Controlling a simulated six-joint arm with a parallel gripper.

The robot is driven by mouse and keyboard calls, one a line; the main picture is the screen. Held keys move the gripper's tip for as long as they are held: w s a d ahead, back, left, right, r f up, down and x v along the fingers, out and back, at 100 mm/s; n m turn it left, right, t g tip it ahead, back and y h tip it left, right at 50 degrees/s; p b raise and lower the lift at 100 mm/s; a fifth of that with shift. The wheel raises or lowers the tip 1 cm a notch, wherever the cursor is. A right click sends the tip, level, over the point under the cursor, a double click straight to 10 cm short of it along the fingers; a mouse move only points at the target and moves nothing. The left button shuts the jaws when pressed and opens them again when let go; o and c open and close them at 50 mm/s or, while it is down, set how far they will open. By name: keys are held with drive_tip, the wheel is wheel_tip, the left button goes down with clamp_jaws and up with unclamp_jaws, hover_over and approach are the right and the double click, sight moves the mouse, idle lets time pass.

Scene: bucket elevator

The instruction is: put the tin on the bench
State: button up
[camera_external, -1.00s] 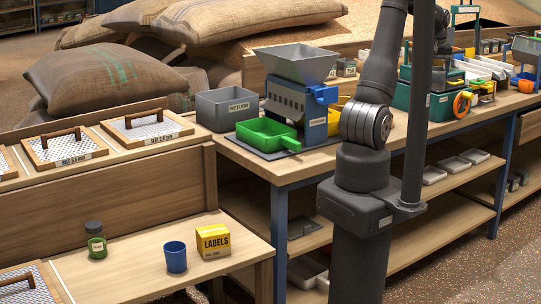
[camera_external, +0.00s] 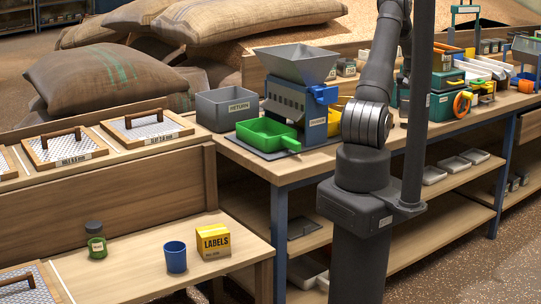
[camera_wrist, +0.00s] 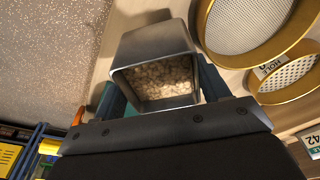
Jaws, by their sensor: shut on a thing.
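A grey square open-topped tin (camera_wrist: 152,48) with pale beans or grains inside shows in the wrist view. My gripper (camera_wrist: 160,92) is shut on the tin, with a finger on each side of it. The tin's mouth faces the wrist camera. The wooden bench (camera_external: 325,165) with blue legs runs across the external view, and a pale wooden surface (camera_wrist: 240,80) shows behind the tin in the wrist view. In the external view my gripper and the tin cannot be made out.
Brass-rimmed sieves (camera_wrist: 245,25) lie close to the tin's right. On the bench stand a grey RETURN bin (camera_external: 227,107), a hopper machine (camera_external: 297,85) and a green tray (camera_external: 265,133). A lower table holds a blue cup (camera_external: 175,257) and a LABELS box (camera_external: 213,241).

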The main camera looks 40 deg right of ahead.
drive_tip(key=shift+f, duration=2)
drive_tip(key=shift+f, duration=0.1)
drive_tip(key=o, duration=0.9)
drive_tip(key=shift+c, duration=0.2)
wheel_tip(320, 180, up, 12)
drive_tip(key=s+a, duration=0.1)
drive_tip(key=shift+a, duration=0.15)
drive_tip(key=shift+s, duration=0.1)
